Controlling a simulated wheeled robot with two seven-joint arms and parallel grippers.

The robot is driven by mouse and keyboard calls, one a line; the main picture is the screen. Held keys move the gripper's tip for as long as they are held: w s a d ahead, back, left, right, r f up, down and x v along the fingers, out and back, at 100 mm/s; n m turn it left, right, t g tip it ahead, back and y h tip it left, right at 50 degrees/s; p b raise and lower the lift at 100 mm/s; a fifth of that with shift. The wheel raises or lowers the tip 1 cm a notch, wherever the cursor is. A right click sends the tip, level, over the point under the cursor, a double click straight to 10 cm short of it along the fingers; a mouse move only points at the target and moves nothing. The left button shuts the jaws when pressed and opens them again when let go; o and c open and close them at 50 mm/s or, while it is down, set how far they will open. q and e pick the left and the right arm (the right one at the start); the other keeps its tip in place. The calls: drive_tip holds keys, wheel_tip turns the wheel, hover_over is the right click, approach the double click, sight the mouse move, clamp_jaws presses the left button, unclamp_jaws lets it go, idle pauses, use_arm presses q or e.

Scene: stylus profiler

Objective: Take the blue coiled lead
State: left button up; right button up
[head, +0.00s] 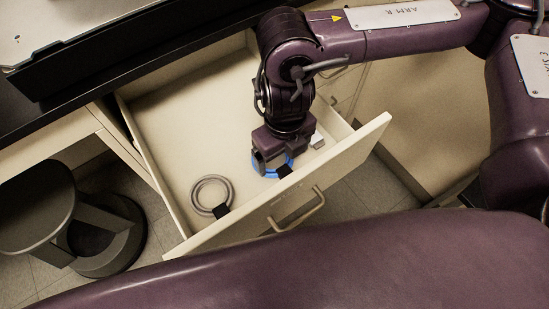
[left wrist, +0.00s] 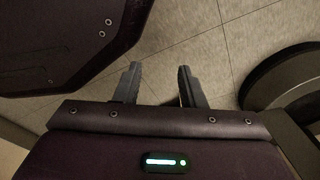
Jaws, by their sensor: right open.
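The blue coiled lead (head: 270,172) lies in the open drawer, near its front wall. My right gripper (head: 273,166) points down into the drawer right over the lead and hides part of it. Its jaws are open; I cannot tell whether they touch the coil. A dark tie or plug shows at the lead's front right. In the left wrist view my left gripper (left wrist: 157,88) is open and empty, with only floor beyond its fingers. The left gripper does not show in the head view.
A grey coiled lead (head: 211,196) with a black tie lies left in the drawer (head: 170,110). A small white block (head: 317,141) sits right of my right gripper. The drawer's front wall with its handle (head: 298,212) stands close by. A dark stool (head: 40,208) is at left.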

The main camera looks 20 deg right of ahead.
sight(281, 166)
drive_tip(key=f, duration=0.3)
drive_tip(key=shift+s+a, duration=0.15)
drive_tip(key=shift+a, duration=0.05)
drive_tip(key=shift+f+b, duration=0.3)
drive_tip(key=shift+f, duration=0.15)
drive_tip(key=c, duration=1.8)
use_arm(q)
drive_tip(key=shift+w+d+r, duration=0.1)
drive_tip(key=shift+w+r, duration=0.15)
drive_tip(key=shift+w, duration=0.5)
use_arm(e)
drive_tip(key=shift+r, duration=0.1)
